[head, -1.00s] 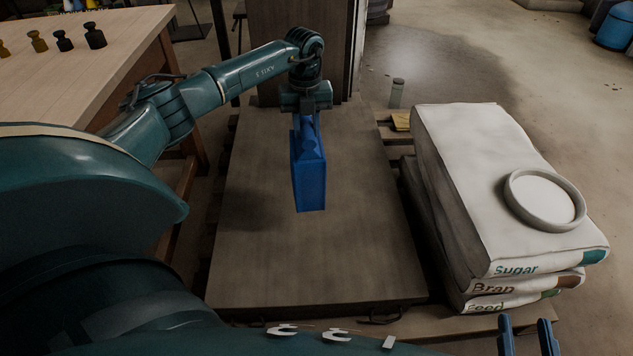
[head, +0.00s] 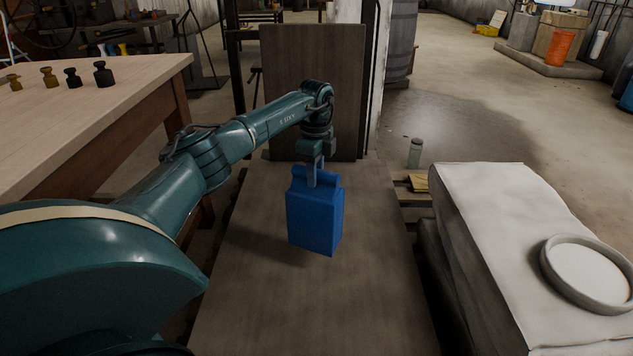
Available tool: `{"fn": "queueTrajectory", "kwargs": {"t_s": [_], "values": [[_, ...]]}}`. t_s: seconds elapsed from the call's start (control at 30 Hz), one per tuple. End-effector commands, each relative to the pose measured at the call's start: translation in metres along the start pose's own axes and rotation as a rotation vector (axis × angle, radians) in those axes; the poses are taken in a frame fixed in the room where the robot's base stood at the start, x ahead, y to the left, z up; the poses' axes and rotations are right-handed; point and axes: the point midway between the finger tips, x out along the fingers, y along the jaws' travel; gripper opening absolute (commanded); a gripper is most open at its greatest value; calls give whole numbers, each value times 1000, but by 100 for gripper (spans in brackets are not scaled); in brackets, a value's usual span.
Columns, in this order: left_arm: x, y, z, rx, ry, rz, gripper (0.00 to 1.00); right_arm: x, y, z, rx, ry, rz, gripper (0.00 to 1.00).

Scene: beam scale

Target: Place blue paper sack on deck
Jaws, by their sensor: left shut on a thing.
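The blue paper sack (head: 314,222) hangs upright from my left gripper (head: 317,172), which is shut on its folded top. The sack is over the middle of the brown wooden deck (head: 275,310). A shadow falls on the deck to the left of the sack. I cannot tell for sure whether the bottom of the sack touches the deck. My right gripper is not in view.
A tall wooden panel (head: 312,95) stands at the deck's far end. Stacked white sacks (head: 500,225) with a round pale dish (head: 590,272) on top are at the right. A wooden table (head: 90,115) with several dark weights is at the left. The deck around the sack is clear.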

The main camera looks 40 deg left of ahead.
Motion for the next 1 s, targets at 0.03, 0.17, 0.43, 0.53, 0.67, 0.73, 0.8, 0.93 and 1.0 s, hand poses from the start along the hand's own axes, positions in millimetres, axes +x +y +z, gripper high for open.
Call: {"fn": "queueTrajectory", "kwargs": {"t_s": [0.03,0.17,0.43,0.53,0.67,0.73,0.8,0.93,1.0], "values": [[6,-2,-1,1,5,-9,0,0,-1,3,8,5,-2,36],[19,-2,-1,2,6,-10,0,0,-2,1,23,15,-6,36],[39,-2,-1,2,6,-10,0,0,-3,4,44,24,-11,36],[54,-2,-1,2,5,-9,0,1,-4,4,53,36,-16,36],[68,-2,-1,3,6,-11,0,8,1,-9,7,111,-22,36],[70,-3,-1,3,6,-11,0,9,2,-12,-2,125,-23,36],[69,-3,-1,3,6,-12,0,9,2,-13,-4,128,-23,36],[69,-3,-1,3,6,-12,0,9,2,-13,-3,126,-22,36],[69,-3,-1,3,6,-11,0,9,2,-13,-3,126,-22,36]]}}
